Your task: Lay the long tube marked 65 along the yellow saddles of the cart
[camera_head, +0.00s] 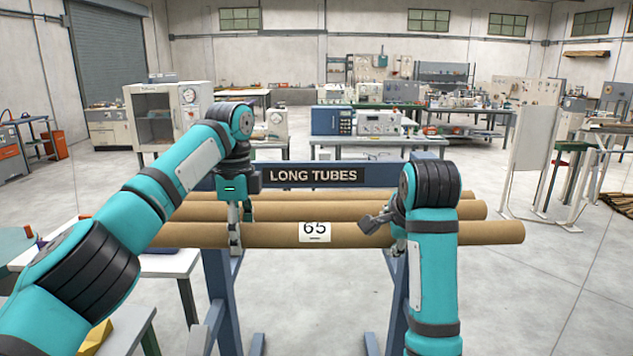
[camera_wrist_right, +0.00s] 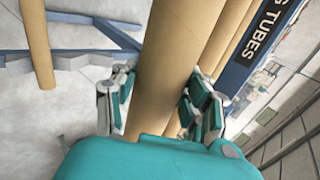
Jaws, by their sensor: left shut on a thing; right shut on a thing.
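The long brown tube marked 65 (camera_head: 275,236) lies level across the front of the blue LONG TUBES rack, its label facing me. My left gripper (camera_head: 234,238) is shut on it left of the label. My right gripper (camera_head: 393,236) is shut on it right of the label, partly hidden by my arm. The right wrist view shows the tube (camera_wrist_right: 170,60) between the fingers of this gripper (camera_wrist_right: 160,105). I cannot tell whether the tube still touches the rack. A yellow block (camera_head: 96,338) shows at the lower left, perhaps a cart saddle; the rest of the cart is not clearly visible.
More brown tubes (camera_head: 470,209) lie just behind on the rack (camera_head: 405,176). Another tube (camera_wrist_right: 38,45) shows in the right wrist view. White-topped tables (camera_head: 165,262) stand at the left. The floor (camera_head: 550,290) on the right is clear.

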